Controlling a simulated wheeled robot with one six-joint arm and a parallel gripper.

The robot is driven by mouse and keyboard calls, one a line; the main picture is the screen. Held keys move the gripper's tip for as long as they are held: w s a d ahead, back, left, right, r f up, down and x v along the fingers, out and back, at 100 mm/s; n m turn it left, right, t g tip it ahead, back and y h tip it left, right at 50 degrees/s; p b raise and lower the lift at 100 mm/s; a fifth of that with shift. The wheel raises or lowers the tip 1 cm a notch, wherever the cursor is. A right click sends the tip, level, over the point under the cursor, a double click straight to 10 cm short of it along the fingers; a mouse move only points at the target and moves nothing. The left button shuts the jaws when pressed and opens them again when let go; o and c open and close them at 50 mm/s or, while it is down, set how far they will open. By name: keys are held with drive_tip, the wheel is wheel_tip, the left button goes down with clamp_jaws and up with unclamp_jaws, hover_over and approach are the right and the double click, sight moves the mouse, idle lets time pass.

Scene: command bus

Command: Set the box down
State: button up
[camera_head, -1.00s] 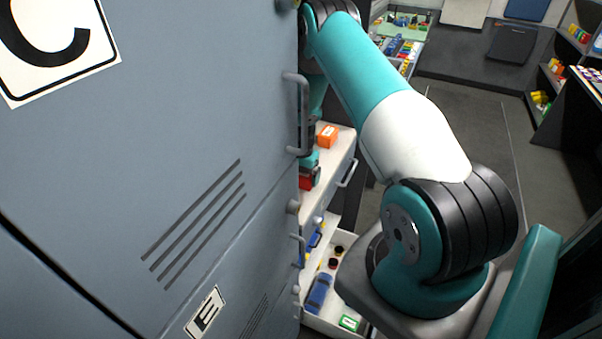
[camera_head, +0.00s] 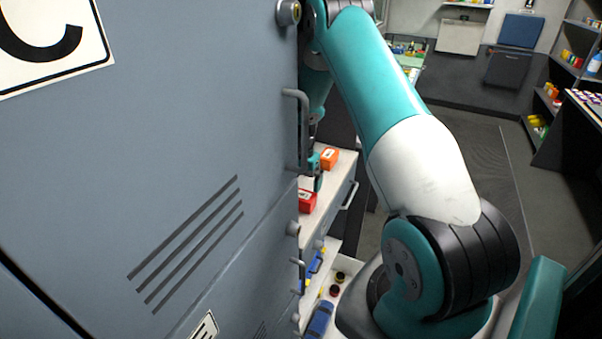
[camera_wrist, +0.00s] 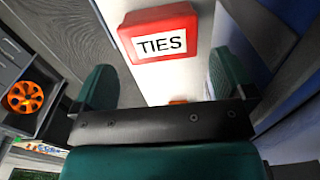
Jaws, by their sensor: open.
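A red box labelled TIES (camera_wrist: 160,32) rests on a white surface (camera_wrist: 190,85). In the head view the red box (camera_head: 307,201) is at the near end of the white drawer top (camera_head: 340,172), partly hidden by the grey cabinet. My gripper (camera_wrist: 161,62) is open, its two teal fingers apart with nothing held between them. The box is ahead of the fingertips in the wrist view. In the head view my gripper (camera_head: 316,168) is just behind the red box, partly hidden by the cabinet edge.
An orange box (camera_head: 330,158) stands farther back on the same top. The tall grey cabinet (camera_head: 200,130) with handles is close on the left. An open lower drawer (camera_head: 345,268) holds a blue item (camera_head: 320,318) and small things. Floor to the right (camera_head: 480,160) is clear.

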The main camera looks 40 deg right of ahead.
sight(301, 194)
drive_tip(key=shift+r+b, duration=0.7)
drive_tip(key=shift+r, duration=2.05)
